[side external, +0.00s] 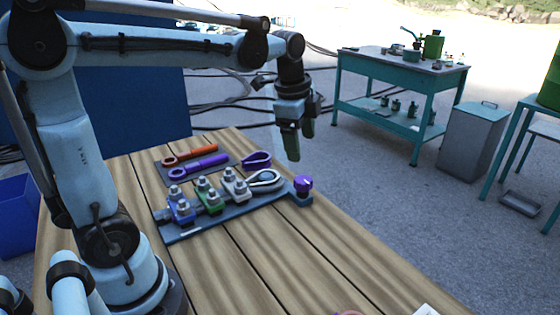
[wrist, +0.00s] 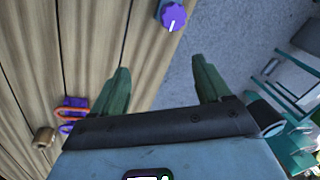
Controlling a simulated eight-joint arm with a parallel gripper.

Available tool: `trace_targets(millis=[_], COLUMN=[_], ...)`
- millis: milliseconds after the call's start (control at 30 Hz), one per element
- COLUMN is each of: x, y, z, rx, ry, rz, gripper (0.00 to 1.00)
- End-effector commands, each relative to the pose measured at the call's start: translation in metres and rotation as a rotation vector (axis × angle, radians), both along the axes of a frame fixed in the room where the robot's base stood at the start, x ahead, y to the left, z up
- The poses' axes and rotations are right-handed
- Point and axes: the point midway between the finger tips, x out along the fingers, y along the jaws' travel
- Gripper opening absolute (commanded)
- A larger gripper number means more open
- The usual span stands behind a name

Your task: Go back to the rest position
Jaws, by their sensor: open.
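My gripper (side external: 292,143) hangs above the far right edge of the wooden table (side external: 290,250), pointing down. In the wrist view its two green fingers (wrist: 163,82) stand wide apart with nothing between them. In the side view a dark grey base (side external: 205,228) on the table carries blue, green and white clamp blocks (side external: 207,190) with bolts. A cable loop (side external: 266,180) lies at its right end, near a purple knob (side external: 303,185). The knob also shows at the top of the wrist view (wrist: 173,16). My gripper is apart from all of these.
An orange wrench (side external: 190,154) and a purple wrench (side external: 199,166) lie on a dark mat behind the base, beside a purple ring-shaped piece (side external: 256,160). A teal workbench (side external: 400,65) and a grey cabinet (side external: 472,140) stand beyond. The table's front is mostly clear.

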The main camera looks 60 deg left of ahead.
Motion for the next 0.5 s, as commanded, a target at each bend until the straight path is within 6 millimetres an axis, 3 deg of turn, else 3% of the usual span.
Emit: trace_targets(millis=[300,500], x=[-0.058,-0.085], y=[-0.036,-0.051], z=[-0.017,-0.038], rx=[-0.18,-0.34], ry=[-0.233,-0.34], rz=[0.524,0.795], gripper=[0.77,0.77])
